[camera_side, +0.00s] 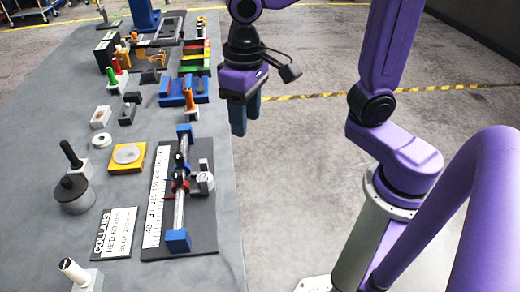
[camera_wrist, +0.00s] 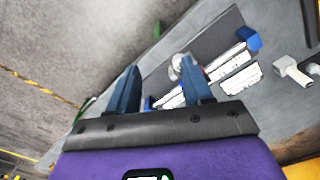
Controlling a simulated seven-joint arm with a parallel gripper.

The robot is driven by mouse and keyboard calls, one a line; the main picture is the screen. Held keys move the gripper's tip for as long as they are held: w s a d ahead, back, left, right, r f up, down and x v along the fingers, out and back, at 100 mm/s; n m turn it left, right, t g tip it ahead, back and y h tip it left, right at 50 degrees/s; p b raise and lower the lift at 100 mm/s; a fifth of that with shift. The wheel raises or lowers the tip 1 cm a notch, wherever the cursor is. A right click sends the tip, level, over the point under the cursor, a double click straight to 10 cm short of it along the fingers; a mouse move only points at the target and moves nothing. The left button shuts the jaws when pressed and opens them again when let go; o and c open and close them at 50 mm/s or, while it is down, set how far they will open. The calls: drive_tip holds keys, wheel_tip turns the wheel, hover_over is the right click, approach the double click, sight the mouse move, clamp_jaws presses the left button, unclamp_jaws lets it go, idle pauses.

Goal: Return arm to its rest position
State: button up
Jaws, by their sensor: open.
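My gripper (camera_side: 243,115) has blue fingers and hangs in the air at the right edge of the grey table, near the collar fixture. In the wrist view my gripper (camera_wrist: 162,92) shows its two blue fingers spread apart with nothing held between them. My purple arm reaches in from the right in the side view.
The grey table (camera_side: 35,150) holds a rod fixture with blue end blocks (camera_side: 178,240), a ruler (camera_side: 155,205), a COLLARS card (camera_side: 115,232), a yellow block (camera_side: 127,171), a grey cylinder (camera_side: 74,195) and coloured bins (camera_side: 195,60) farther back.

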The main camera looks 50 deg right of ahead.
drive_tip(key=s+d+f+n, duration=0.2)
drive_tip(key=s+d+n, duration=0.3)
drive_tip(key=s, duration=0.2)
drive_tip(key=s+d+f+n, duration=0.3)
drive_tip(key=s+d+n, duration=0.1)
drive_tip(key=s, duration=0.3)
drive_tip(key=shift+d+f+n, duration=0.25)
drive_tip(key=shift+d+n, duration=0.15)
drive_tip(key=shift+n, duration=0.2)
